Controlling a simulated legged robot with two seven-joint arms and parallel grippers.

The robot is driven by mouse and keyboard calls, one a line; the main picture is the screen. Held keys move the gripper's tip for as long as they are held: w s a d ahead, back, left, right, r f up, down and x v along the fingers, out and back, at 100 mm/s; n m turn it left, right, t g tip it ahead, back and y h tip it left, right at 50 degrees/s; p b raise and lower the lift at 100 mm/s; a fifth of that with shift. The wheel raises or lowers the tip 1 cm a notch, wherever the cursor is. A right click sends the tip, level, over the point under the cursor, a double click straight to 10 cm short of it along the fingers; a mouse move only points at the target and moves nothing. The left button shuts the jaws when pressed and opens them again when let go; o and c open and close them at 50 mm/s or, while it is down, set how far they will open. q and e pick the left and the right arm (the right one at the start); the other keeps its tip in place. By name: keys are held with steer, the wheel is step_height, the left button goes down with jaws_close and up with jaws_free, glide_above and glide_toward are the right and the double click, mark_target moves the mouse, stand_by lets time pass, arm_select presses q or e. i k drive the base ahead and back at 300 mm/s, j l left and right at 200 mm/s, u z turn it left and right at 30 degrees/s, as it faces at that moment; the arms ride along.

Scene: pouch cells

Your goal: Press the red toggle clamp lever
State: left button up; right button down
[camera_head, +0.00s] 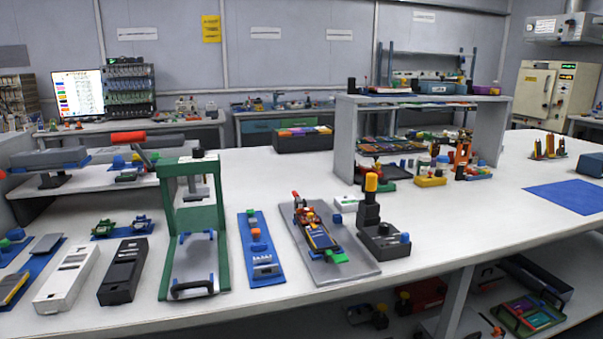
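A grey base plate (352,262) lies near the front edge of the bench, right of centre. A fixture on it holds a dark flat piece with orange and yellow edges (318,236). A small upright red lever-like part (296,198) stands at the fixture's back left end; it looks like the toggle clamp lever, but it is too small to tell its exact position. A green block (335,256) sits at the fixture's front end and a blue knob (337,219) at its right side. Neither of my grippers is in view.
A black device with a yellow-topped post (371,183) stands close right of the plate. A blue strip fixture (262,255) and a tall green frame press (222,225) stand to its left. A grey shelf (345,140) rises behind. The bench is clear at front right.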

mark_target(295, 195)
steer(key=l+u, duration=0.15)
steer(key=u, duration=0.85)
steer(key=l+u, duration=0.3)
steer(key=k+l+u, duration=0.1)
steer(key=l+u, duration=0.15)
steer(key=l, duration=0.25)
steer(key=k+l+u, duration=0.15)
steer(key=l+u, duration=0.15)
steer(key=k+l+u, duration=0.25)
steer(key=l, duration=0.2)
steer(key=k+l, duration=0.1)
steer(key=l, duration=0.25)
steer(key=k+l, duration=0.15)
steer(key=l, duration=0.2)
steer(key=i+l+u, duration=0.05)
